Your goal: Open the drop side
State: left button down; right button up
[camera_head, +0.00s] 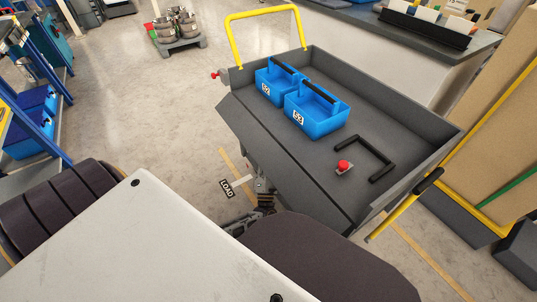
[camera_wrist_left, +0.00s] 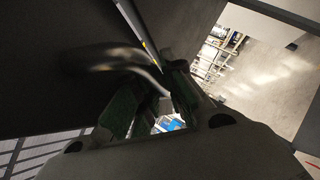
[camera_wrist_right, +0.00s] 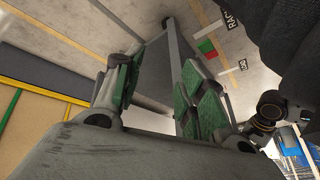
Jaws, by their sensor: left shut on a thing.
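A grey cart (camera_head: 395,128) with raised walls stands ahead in the head view. Its near side panel (camera_head: 275,150) slopes outward and down from the deck edge, not upright. In the left wrist view, my left gripper (camera_wrist_left: 155,103) is shut on a dark curved handle (camera_wrist_left: 105,60), under a dark surface. The panel hides much of this from the head view. My right gripper (camera_wrist_right: 160,92) is open, its green pads apart, with nothing held.
Two blue totes (camera_head: 322,120) (camera_head: 268,90) stand on the deck, by a black U-shaped bar (camera_head: 376,152). A counter (camera_head: 420,30) stands behind. The floor (camera_head: 130,110) at left is clear.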

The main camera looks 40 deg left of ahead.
pick_arm(q)
jog(key=shift+s+a+r+m+h+p, duration=0.1)
jog(key=shift+s+m+h+p, duration=0.15)
jog(key=shift+m+h+p, duration=0.4)
pick_arm(e)
jog(key=shift+h, duration=0.3)
jog(key=shift+s+d+r, duration=0.1)
jog(key=shift+d+r, duration=0.1)
jog(key=shift+r, duration=0.45)
jog(key=shift+s+d+r, duration=0.1)
jog(key=shift+d+r, duration=0.1)
jog(key=shift+r, duration=0.4)
jog(key=shift+s+d+r, duration=0.1)
jog(key=shift+d+r, duration=0.1)
jog(key=shift+r, duration=0.45)
pick_arm(q)
jog(key=c, duration=1.8)
grip_release()
jog(key=shift+y, duration=0.25)
jog(key=shift+o, duration=0.2)
jog(key=shift+s, duration=0.1)
jog(key=v, duration=1.2)
jog(key=shift+r, duration=0.1)
